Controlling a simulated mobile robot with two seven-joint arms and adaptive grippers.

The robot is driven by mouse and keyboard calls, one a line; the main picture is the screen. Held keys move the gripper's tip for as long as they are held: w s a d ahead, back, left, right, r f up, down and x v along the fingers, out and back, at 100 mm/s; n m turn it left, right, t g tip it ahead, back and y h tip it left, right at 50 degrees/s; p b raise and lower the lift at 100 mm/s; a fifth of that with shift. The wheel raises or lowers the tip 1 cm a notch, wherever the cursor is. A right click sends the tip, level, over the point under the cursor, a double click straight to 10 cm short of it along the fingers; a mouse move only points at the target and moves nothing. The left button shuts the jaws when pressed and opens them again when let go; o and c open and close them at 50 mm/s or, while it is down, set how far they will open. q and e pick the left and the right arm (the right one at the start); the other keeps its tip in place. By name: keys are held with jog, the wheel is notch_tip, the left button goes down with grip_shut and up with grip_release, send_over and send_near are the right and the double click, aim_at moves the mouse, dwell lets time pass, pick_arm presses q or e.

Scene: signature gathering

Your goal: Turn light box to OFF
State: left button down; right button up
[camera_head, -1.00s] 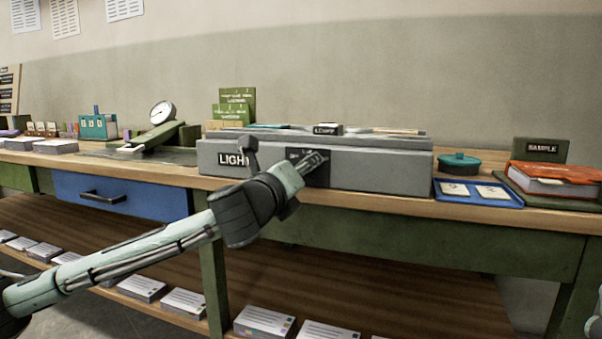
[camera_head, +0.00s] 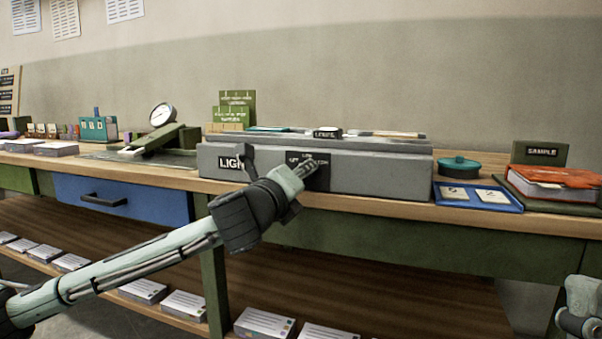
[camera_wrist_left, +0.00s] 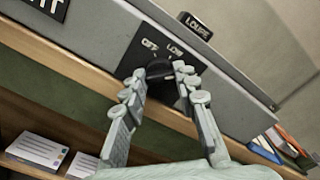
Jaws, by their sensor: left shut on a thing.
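The grey light box (camera_head: 380,173) stands on the workbench in the head view, with a white-on-black "LIGHT" label at its left front. A black dial plate (camera_head: 322,178) is on its front. In the left wrist view the plate (camera_wrist_left: 143,55) reads "OFF" and "LOW", and a dark round knob (camera_wrist_left: 159,71) sits below these words. My left gripper (camera_head: 310,166) reaches the dial from the front left. In the left wrist view its two fingers (camera_wrist_left: 160,77) are shut on the knob from both sides. They hide part of the plate, and I cannot tell where the knob points.
A loupe block (camera_head: 327,133) sits on the box. A gauge (camera_head: 162,115) stands left. Part of my right arm shows at the lower right.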

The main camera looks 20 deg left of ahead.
jog(key=w+a+f+g+h+p, duration=0.1)
jog(key=w+a+f+g+p, duration=0.45)
jog(key=w+f+g, duration=0.45)
pick_arm(q)
jog(key=shift+n+p, duration=2.55)
jog(key=shift+n, duration=6.95)
pick_arm(e)
jog(key=s+d+f+g+h, duration=0.2)
jog(key=d+f+g, duration=0.3)
jog(key=f, duration=0.4)
jog(key=s+d+f+g+h, duration=0.2)
jog(key=d+f+g+h, duration=0.3)
jog(key=f, duration=0.4)
jog(key=shift+d+f+g, duration=0.2)
jog(key=shift+d+g, duration=0.5)
jog(key=shift+d, duration=0.5)
jog(key=shift+s, duration=0.1)
pick_arm(q)
jog(key=c, duration=1.2)
grip_release()
jog(key=shift+o, duration=0.2)
